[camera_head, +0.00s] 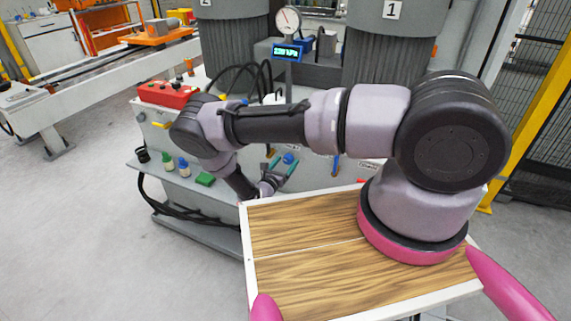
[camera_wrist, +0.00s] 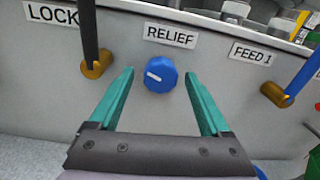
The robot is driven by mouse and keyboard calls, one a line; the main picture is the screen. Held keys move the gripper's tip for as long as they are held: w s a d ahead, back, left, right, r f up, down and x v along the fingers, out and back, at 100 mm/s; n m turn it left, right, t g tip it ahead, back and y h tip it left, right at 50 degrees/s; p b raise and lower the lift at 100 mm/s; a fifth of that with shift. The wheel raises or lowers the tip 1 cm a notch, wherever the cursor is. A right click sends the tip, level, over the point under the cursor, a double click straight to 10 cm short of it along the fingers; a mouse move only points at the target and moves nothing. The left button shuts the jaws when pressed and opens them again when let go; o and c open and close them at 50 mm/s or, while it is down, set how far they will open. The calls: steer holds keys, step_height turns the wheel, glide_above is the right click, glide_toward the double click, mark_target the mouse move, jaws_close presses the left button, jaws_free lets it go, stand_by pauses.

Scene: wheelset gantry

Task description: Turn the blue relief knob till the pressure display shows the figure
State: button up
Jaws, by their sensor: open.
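The blue relief knob (camera_wrist: 161,75) sits on the grey panel under a RELIEF label (camera_wrist: 171,36), with a white mark pointing to its upper left. It also shows small in the head view (camera_head: 289,158). My gripper (camera_wrist: 159,85) is open, its two teal fingers on either side of the knob in the wrist view. I cannot tell how far the fingertips are from the panel, and no contact shows. The pressure display (camera_head: 287,52) is lit blue below a round dial gauge (camera_head: 287,21). It seems to read about 230 hPa, but the digits are too small to be sure.
Brass-based levers stand at the LOCK label (camera_wrist: 96,65) and at the FEED 1 label (camera_wrist: 275,93), left and right of the knob. A red box (camera_head: 167,95) is on the panel top. Several bottles and a green block (camera_head: 205,179) are on the lower shelf.

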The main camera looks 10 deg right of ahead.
jaws_close()
